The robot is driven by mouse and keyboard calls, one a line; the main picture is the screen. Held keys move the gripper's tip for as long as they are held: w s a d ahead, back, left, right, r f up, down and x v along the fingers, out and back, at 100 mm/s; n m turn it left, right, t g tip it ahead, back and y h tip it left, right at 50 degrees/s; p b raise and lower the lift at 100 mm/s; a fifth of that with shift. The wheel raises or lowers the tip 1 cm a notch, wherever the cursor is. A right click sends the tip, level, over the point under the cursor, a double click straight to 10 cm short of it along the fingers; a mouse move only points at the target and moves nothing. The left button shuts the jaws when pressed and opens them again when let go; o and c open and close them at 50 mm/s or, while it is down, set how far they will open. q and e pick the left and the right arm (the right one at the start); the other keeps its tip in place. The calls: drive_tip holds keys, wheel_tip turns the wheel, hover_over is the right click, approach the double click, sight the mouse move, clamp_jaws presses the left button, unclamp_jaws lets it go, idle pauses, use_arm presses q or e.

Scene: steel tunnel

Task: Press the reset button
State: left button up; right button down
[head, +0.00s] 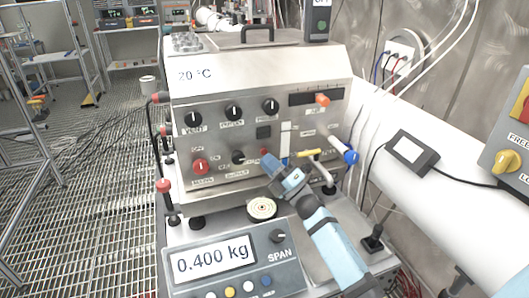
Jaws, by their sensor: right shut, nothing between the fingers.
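A steel instrument box (262,62) with a control panel stands ahead of me. Its panel has black knobs (233,112), a red knob (201,167), a slider with an orange handle (322,99) and a small red button-like spot (264,152). The small labels are too blurred to read, so I cannot tell which control is marked reset. My right gripper (270,164) reaches up from the lower right, shut and empty, its tips in front of the lower panel just below the red spot. I cannot tell whether it touches the panel. My left gripper is out of view.
A scale display (213,261) reading 0.400 kg sits low in front, with a round pan (262,208) behind it. A yellow-handled lever (308,153) and a blue-tipped part (351,157) lie right of my gripper. A white pipe (460,160) runs at right.

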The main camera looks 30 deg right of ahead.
drive_tip(key=s, duration=0.2)
drive_tip(key=s+a, duration=0.1)
drive_tip(key=s, duration=0.2)
drive_tip(key=shift+p, duration=0.35)
drive_tip(key=shift+w, duration=0.1)
idle(0.4)
